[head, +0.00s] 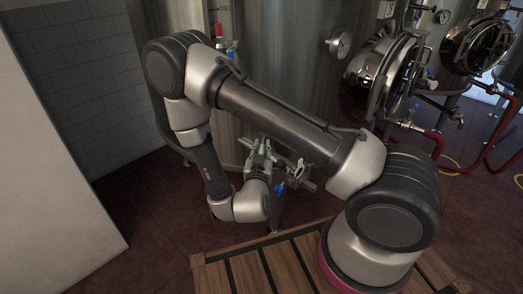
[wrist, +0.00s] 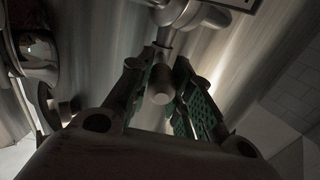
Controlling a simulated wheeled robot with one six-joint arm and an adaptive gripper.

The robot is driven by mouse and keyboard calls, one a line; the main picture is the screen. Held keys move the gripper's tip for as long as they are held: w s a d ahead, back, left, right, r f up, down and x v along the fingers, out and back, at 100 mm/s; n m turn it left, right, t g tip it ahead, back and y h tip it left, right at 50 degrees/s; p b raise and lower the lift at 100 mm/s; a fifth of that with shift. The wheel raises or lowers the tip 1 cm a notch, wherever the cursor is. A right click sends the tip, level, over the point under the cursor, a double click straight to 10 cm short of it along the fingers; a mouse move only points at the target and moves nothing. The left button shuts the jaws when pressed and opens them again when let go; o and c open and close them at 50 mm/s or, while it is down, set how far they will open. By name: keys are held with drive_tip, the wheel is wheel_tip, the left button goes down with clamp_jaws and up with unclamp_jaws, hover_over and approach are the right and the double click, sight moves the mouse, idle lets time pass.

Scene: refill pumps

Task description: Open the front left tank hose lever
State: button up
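The large steel tank (head: 290,75) stands behind my arm. A metal valve fitting (head: 302,174) is low at its front, with a small blue lever (head: 279,188) next to it. My gripper (head: 262,152) is beside this fitting, close to the tank, and partly overlaps it in the head view. In the wrist view, the two green-padded fingers of my gripper (wrist: 167,66) are apart. A round metal pipe end (wrist: 161,84) shows between them; I cannot tell if they touch it. No blue lever shows in the wrist view.
Round tank hatches (head: 380,75) and a red hose (head: 434,142) are at the right. A white wall panel (head: 50,165) stands at the left. A wooden slatted platform (head: 262,272) lies at the bottom. The dark red floor at left is clear.

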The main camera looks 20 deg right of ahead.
sight(262, 147)
drive_tip(key=o, duration=0.4)
wheel_tip(262, 147, up, 10)
idle(0.5)
